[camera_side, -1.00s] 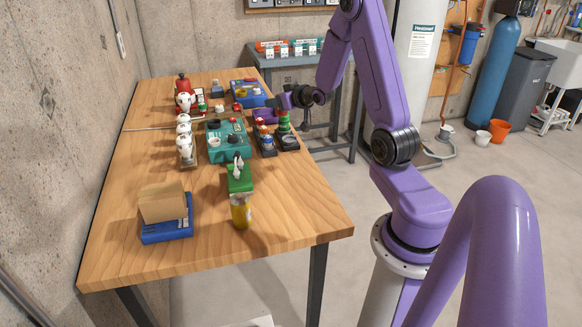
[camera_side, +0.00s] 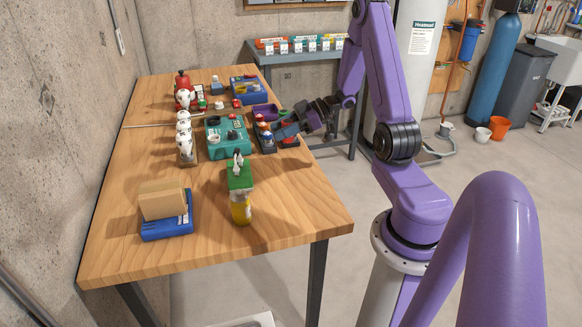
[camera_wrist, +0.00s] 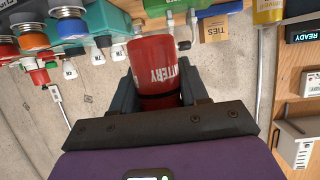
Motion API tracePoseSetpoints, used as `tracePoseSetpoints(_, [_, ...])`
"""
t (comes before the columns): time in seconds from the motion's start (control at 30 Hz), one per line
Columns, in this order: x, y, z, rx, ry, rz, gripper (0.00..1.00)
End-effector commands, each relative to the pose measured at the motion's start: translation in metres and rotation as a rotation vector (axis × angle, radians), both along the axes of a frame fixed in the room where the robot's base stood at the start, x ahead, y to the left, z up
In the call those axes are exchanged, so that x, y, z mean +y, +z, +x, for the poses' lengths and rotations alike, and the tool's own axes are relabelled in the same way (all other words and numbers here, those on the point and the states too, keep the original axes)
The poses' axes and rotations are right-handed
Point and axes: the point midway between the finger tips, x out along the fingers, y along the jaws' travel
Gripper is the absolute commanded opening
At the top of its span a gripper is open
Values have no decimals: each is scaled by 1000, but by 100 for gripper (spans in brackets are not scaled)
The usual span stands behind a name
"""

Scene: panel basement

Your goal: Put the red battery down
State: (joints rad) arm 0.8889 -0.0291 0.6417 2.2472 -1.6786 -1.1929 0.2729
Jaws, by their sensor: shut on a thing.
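My gripper (camera_side: 287,131) reaches in from the right over the right edge of the wooden table. It is tilted, with its fingers toward the table. In the wrist view my gripper (camera_wrist: 155,85) is shut on the red battery (camera_wrist: 153,62), one finger on each side. What lies under the fingers is mostly hidden.
A black holder with small coloured items (camera_side: 264,138) stands just left of my gripper. The table's front right (camera_side: 300,205) is clear.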

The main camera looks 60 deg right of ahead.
Motion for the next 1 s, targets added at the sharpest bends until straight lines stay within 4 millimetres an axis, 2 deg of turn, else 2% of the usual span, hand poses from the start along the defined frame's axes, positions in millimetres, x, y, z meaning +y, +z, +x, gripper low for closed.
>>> tracePoseSetpoints(0.2, [6,-8,-13,1,68,2,9])
tracePoseSetpoints(0.43, [6,-37,-14,2,71,4,9])
tracePoseSetpoints(0.67, [6,-52,-13,0,69,0,9])
tracePoseSetpoints(0.9, [6,-77,-13,1,70,1,9])
tracePoseSetpoints(1.0, [6,-83,-13,0,69,0,9])
